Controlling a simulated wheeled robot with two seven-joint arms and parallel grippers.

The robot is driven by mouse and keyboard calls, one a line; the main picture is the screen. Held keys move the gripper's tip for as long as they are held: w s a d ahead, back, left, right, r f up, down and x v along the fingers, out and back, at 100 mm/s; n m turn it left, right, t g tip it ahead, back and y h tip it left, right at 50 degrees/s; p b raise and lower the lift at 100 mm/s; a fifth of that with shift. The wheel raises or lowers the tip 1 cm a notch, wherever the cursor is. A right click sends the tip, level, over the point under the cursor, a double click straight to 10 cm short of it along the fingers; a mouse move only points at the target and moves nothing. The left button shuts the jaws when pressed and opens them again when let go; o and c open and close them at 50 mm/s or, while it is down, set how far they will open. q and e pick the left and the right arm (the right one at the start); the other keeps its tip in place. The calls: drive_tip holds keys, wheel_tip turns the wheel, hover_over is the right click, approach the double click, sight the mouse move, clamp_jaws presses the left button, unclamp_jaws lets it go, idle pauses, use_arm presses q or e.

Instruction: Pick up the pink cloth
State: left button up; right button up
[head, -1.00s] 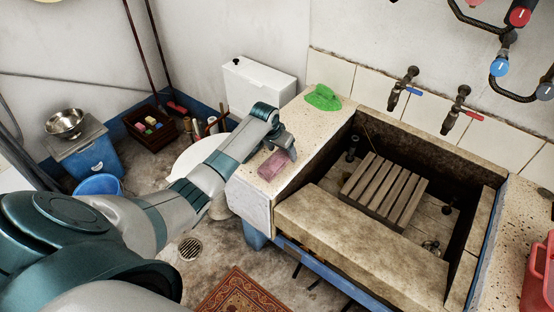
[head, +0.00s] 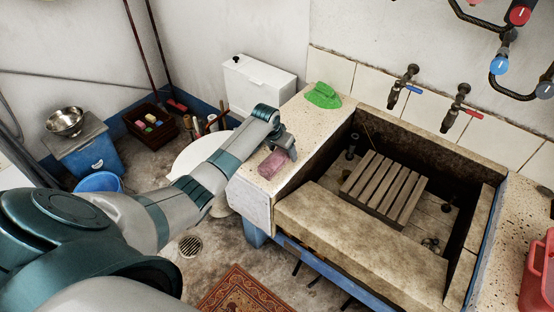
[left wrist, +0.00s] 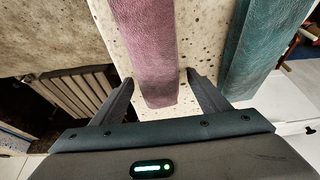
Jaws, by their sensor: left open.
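The pink cloth (head: 272,165) lies on the speckled stone ledge left of the basin in the head view. It looks like a folded strip in the left wrist view (left wrist: 150,45). My left gripper (head: 290,152) is open over the ledge beside the cloth. In the left wrist view its two fingers (left wrist: 159,78) point toward the pink cloth, whose near end shows between them. I cannot tell whether they touch it. A teal cloth-like strip (left wrist: 262,45) lies to the right of the pink cloth there; I cannot make it out in the head view. My right gripper is not in view.
The deep stone basin (head: 360,235) holds a slatted wooden rack (head: 385,185). Two taps (head: 403,85) are on the wall behind. A red container (head: 540,280) stands at the right.

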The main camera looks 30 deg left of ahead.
use_arm(q)
drive_tip(key=shift+f, duration=0.2)
idle(0.4)
drive_tip(key=c, duration=1.2)
drive_tip(key=shift+c, duration=0.2)
drive_tip(key=shift+r, duration=0.15)
drive_tip(key=shift+r+b, duration=0.4)
drive_tip(key=shift+r, duration=0.3)
wheel_tip(320, 180, up, 3)
drive_tip(key=shift+w+f+b, duration=0.1)
drive_tip(key=shift+f+b, duration=0.05)
drive_tip(key=shift+b, duration=0.5)
drive_tip(key=d+r+b, duration=0.3)
drive_tip(key=d+r, duration=0.4)
drive_tip(key=d, duration=0.4)
drive_tip(key=shift+w+d, duration=0.35)
